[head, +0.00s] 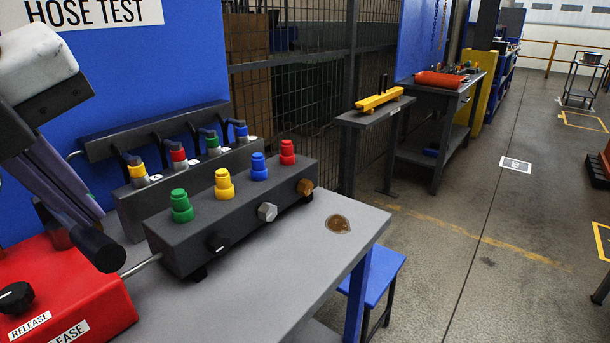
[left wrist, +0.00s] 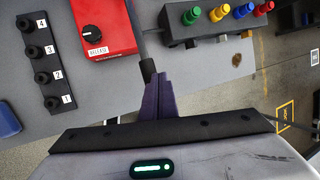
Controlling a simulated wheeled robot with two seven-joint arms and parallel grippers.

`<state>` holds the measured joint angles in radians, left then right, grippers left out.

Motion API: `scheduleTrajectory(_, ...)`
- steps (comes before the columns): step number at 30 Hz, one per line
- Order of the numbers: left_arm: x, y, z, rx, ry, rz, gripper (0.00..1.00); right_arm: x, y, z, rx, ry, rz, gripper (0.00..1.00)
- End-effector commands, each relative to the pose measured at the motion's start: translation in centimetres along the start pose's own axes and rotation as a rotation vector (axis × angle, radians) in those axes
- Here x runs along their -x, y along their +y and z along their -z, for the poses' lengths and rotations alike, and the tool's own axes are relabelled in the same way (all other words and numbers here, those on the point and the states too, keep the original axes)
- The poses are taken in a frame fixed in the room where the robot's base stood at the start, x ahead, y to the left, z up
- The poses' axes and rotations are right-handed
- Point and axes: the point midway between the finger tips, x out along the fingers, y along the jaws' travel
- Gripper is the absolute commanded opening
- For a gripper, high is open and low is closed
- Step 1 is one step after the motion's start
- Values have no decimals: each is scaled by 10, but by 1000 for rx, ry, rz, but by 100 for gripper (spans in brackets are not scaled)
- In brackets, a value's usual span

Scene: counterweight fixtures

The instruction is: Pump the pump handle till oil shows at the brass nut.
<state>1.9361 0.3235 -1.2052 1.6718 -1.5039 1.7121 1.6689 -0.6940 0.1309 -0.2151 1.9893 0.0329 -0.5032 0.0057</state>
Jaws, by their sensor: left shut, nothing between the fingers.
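The red pump body (head: 70,290) with its black release knob (head: 15,297) is at the lower left; it also shows in the left wrist view (left wrist: 120,42). The black grip of the pump handle (head: 97,248) is beside it. My left gripper (head: 92,212) is shut and empty, its purple fingers close to the grip; I cannot tell whether they touch. In the left wrist view the grip (left wrist: 147,70) lies at the fingertips. The brass nut (head: 305,187) is on the dark manifold's right end. An amber oil puddle (head: 338,224) lies on the bench near it. My right gripper is out of view.
The dark manifold (head: 215,230) carries green, yellow, blue and red fittings. Capped hoses hang behind it. A numbered rack (left wrist: 48,65) shows in the left wrist view. The bench's right part (head: 300,270) is mostly clear, with a blue stool (head: 378,272) beside it.

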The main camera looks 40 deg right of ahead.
Motion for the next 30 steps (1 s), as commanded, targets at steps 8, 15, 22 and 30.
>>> scheduleTrajectory(8, 12, -4, -3, -2, 2, 0, 0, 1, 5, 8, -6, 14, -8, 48)
scheduleTrajectory(15, 12, -4, -3, -2, 2, 0, 0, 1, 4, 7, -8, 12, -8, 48)
scheduleTrajectory(22, -13, 4, 5, -1, 2, 0, 0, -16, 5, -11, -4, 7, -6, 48)
scheduleTrajectory(30, -17, 6, 6, 0, 1, 0, 0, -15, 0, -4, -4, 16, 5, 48)
